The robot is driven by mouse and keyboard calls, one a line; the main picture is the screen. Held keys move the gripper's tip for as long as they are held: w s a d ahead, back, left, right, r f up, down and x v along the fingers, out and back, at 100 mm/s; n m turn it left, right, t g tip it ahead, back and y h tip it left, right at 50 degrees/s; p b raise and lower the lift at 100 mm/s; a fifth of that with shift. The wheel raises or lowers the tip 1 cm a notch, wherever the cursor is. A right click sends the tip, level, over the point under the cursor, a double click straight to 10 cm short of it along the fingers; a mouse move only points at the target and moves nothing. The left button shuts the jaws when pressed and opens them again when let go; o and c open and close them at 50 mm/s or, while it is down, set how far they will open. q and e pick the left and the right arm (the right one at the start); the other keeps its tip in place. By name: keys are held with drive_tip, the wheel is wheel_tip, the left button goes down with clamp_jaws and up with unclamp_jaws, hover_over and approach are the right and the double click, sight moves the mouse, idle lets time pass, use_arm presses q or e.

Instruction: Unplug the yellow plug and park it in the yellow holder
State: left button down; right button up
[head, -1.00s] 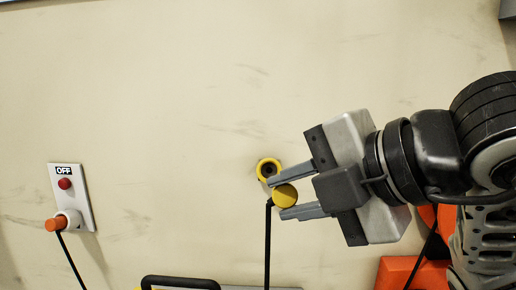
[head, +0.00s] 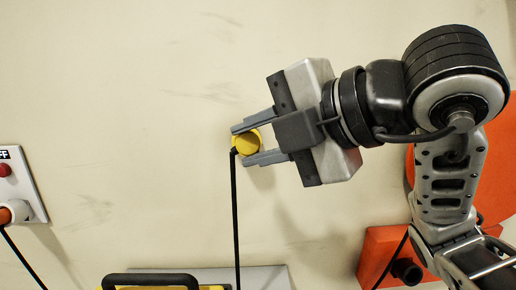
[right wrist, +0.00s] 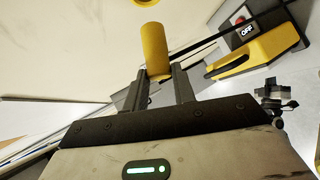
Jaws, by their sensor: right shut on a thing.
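The yellow plug (head: 247,142) is between the fingers of my right gripper (head: 250,143), which is shut on it. A black cable (head: 235,210) hangs down from the plug. In the right wrist view the plug (right wrist: 154,50) is a yellow cylinder standing out beyond the fingertips. A yellow round fitting (right wrist: 143,2) shows at the top edge there, partly cut off, with a gap in the picture between it and the plug's end. I cannot tell whether it is the holder or a socket. The head view now does not show it. My left gripper is not in view.
A white OFF panel (head: 26,185) with a red button and an orange plug (head: 5,214) is at the left edge. A yellow case with a black handle (head: 150,280) is at the bottom. Orange parts (head: 385,250) lie behind my right arm. The pale wall is otherwise clear.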

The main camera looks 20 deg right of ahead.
sight(255, 140)
drive_tip(key=shift+w+d+f+b, duration=0.15)
drive_tip(key=shift+w+f+b, duration=0.1)
drive_tip(key=shift+w, duration=0.2)
drive_tip(key=shift+w+d+f+b, duration=0.1)
drive_tip(key=shift+w+f+b, duration=0.1)
drive_tip(key=shift+w, duration=0.2)
use_arm(q)
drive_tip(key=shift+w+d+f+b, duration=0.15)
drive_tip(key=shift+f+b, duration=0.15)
drive_tip(key=shift+b, duration=0.05)
use_arm(e)
drive_tip(key=shift+w+d+f, duration=0.1)
drive_tip(key=shift+w+d, duration=0.05)
drive_tip(key=shift+w, duration=0.35)
drive_tip(key=shift+w+d+f, duration=0.1)
drive_tip(key=shift+w, duration=0.35)
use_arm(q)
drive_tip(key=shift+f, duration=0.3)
